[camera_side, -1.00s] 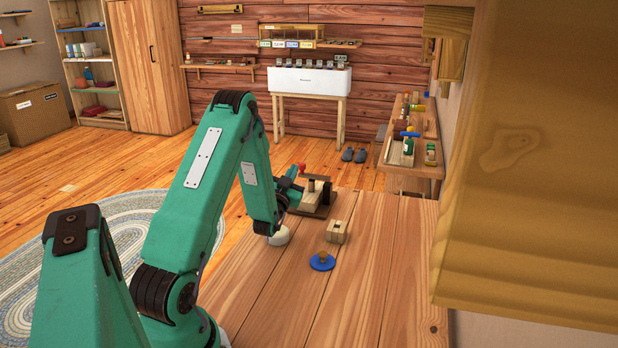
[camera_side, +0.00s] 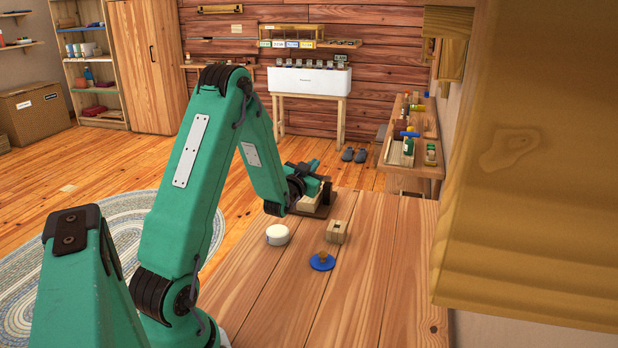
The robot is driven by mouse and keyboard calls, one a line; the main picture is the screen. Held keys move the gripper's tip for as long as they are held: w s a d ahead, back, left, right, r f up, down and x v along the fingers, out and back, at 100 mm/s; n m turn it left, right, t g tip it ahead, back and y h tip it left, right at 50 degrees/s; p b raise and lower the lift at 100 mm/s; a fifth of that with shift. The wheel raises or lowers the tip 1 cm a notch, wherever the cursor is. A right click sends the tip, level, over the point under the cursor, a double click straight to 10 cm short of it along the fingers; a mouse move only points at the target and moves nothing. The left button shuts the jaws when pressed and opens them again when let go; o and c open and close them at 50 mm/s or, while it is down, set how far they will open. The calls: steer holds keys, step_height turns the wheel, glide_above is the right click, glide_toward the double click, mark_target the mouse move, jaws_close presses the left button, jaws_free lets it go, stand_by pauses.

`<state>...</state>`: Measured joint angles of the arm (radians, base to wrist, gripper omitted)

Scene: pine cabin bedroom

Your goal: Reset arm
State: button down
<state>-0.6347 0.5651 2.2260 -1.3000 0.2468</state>
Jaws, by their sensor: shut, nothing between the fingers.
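My green arm (camera_side: 190,165) rises from the lower left, bends at a high elbow and slopes down to the right over the table. My gripper (camera_side: 318,168) is at the far end of the table, raised above a dark brown wooden stand (camera_side: 322,207). It is shut and empty, and its fingertips are small and partly hidden by the wrist. Part of the stand is hidden behind the wrist.
On the wooden table (camera_side: 375,270) are a white round tub (camera_side: 277,235), a small wooden block (camera_side: 336,232) and a blue disc with a wooden knob (camera_side: 322,262). The table's front right is clear. A large wooden beam (camera_side: 540,170) fills the right side.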

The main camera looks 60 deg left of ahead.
steer(key=s+d+r+m+g+h, duration=0.15)
steer(key=d+r+h, duration=0.25)
steer(key=d, duration=0.6)
steer(key=d+r+m+g+h, duration=0.15)
steer(key=d+r+h, duration=0.25)
steer(key=d, duration=0.6)
steer(key=s+d+g+h, duration=0.1)
steer(key=s+d+g, duration=0.2)
steer(key=s+d, duration=0.3)
steer(key=s+d+m+g+h, duration=0.1)
steer(key=s+d, duration=0.5)
steer(key=s, duration=0.8)
steer(key=g+h, duration=0.1)
steer(key=g, duration=0.1)
steer(key=shift+s+d+g, duration=0.25)
steer(key=shift+d+g, duration=0.1)
steer(key=shift+g, duration=0.05)
